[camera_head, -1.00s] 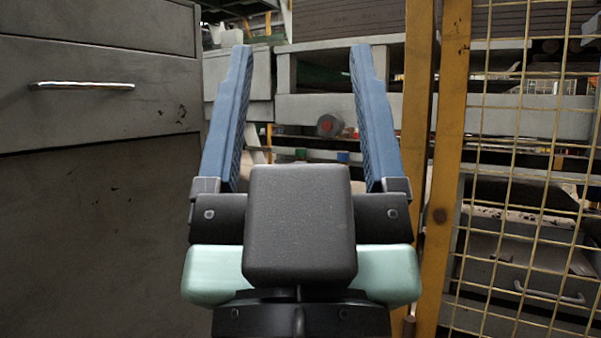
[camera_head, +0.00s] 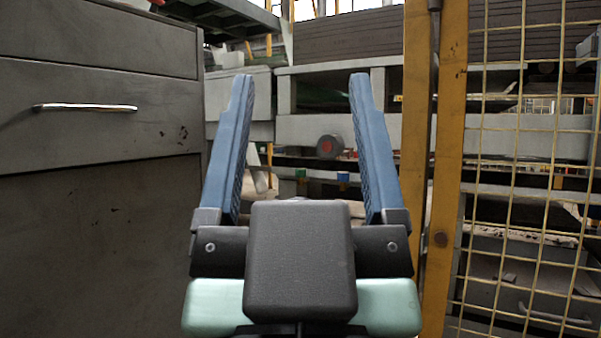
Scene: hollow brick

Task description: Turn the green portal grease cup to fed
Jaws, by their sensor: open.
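My gripper (camera_head: 301,82) is open and empty, with its two blue fingers pointing away from me in the middle of the view. A small green-topped item (camera_head: 301,173) shows between the fingers, well beyond them, in front of the grey frame. It may be the green portal grease cup, but it is too small to tell its shape or its setting. A similar blue-topped item (camera_head: 343,178) stands to its right. My gripper's dark body covers what lies below them. Neither finger appears to touch anything.
A grey drawer cabinet (camera_head: 95,220) fills the left side, close by. A yellow post (camera_head: 450,120) and yellow mesh panel (camera_head: 535,150) stand at the right. A round grey part with a red centre (camera_head: 330,146) shows behind. The gap between cabinet and post looks open.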

